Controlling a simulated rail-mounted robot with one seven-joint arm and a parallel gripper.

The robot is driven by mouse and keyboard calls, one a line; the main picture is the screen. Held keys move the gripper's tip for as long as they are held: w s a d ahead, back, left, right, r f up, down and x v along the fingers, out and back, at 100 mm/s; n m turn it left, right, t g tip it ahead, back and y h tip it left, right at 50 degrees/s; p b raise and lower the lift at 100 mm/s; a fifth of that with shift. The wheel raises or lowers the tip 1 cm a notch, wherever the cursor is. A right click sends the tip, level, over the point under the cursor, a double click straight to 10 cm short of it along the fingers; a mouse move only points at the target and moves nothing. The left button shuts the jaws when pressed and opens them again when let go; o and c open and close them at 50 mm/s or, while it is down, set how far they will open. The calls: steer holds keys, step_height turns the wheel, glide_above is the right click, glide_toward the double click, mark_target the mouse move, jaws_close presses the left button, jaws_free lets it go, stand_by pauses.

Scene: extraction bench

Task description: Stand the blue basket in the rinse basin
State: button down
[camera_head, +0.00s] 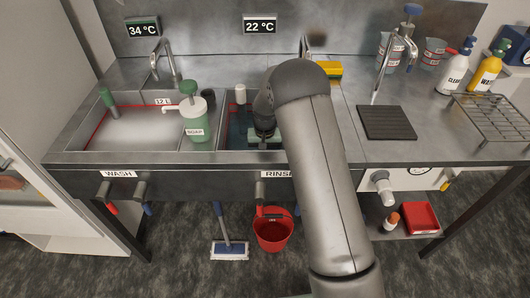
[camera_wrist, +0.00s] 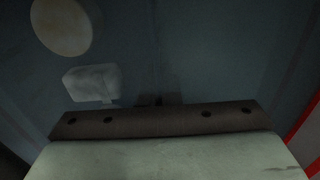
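The rinse basin (camera_head: 226,143) is the middle sink, above the RINSE label, and its inside looks dark blue with a red line along the edge. My arm hides its right part. My gripper (camera_head: 265,141) is low over or inside this basin, and its fingertips are hidden in the head view. In the wrist view my gripper (camera_wrist: 160,101) shows as a pale body with a dark bar, and the fingers are too dark to judge. I cannot make out a blue basket in either view.
The wash basin (camera_head: 135,132) lies left, with a green soap bottle (camera_head: 197,130) at the divider. A dark ribbed mat (camera_head: 387,122) and wire rack (camera_head: 492,118) lie right. A red bucket (camera_head: 273,232) is below.

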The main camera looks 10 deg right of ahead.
steer(key=shift+f, duration=0.15)
steer(key=c, duration=1.2)
jaws_free()
steer(key=shift+o, duration=0.2)
step_height(320, 180, up, 16)
steer(key=p, duration=0.7)
steer(key=shift+p, duration=0.4)
